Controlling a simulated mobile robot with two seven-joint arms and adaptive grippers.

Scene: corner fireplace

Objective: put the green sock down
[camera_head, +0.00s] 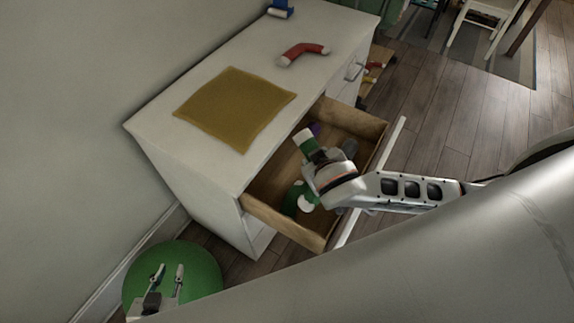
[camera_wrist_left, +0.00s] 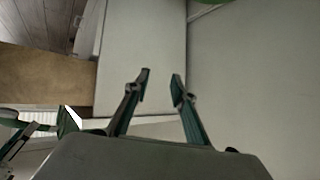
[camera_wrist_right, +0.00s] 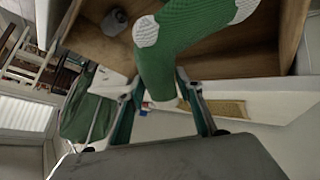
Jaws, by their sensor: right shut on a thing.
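The green sock (camera_wrist_right: 185,30) has white heel, toe and cuff patches. My right gripper (camera_wrist_right: 158,82) is shut on it near its cuff end. In the head view my right gripper (camera_head: 317,158) is over the open wooden drawer (camera_head: 268,183), and green and white parts of the sock (camera_head: 307,145) show on either side of it. The lower part hangs within the drawer's outline; I cannot tell whether it touches the bottom. My left gripper (camera_head: 168,274) is open and empty at the lower left, also seen in the left wrist view (camera_wrist_left: 160,78).
A grey rolled thing (camera_head: 349,148) and a purple thing (camera_head: 315,129) lie in the drawer. A mustard cloth (camera_head: 235,105) and a red sock (camera_head: 305,52) lie on the white dresser top (camera_head: 225,55). A round green thing (camera_head: 205,268) is on the floor below my left gripper.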

